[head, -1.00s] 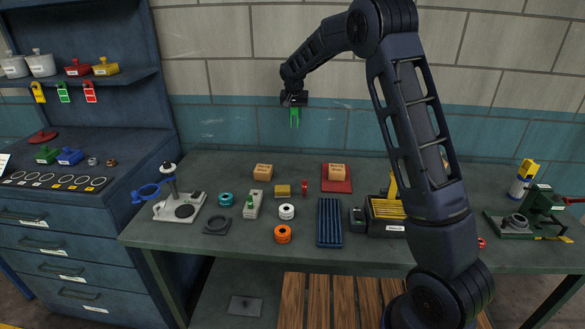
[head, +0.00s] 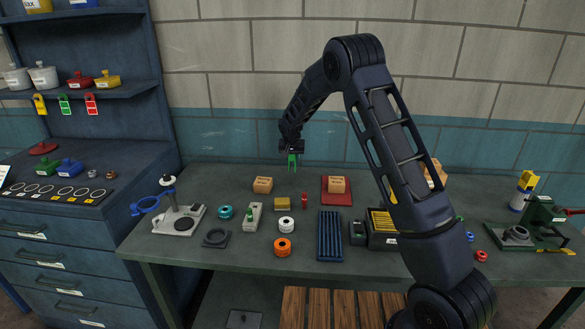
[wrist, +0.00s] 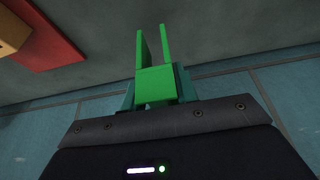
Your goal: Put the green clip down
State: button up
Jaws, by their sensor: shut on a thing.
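The green clip (head: 292,163) hangs below my gripper (head: 292,152) in the head view, in front of the blue wall band and above the back of the bench. In the wrist view the clip (wrist: 156,80) is bright green with two parallel prongs pointing away from my gripper (wrist: 158,92). My gripper is shut on the clip's block end. The clip appears clear of the bench top (head: 385,180), though its exact height is hard to tell.
A wooden block (head: 263,185) stands left of the clip. Another block (head: 337,185) sits on a red plate (head: 336,198) to the right. A yellow block (head: 282,204) and a small red part (head: 304,201) lie nearer. Bare bench lies between the wooden blocks.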

jog(key=shift+f, duration=2.15)
jog(key=shift+f, duration=0.1)
jog(key=o, duration=1)
jog(key=shift+c, duration=0.2)
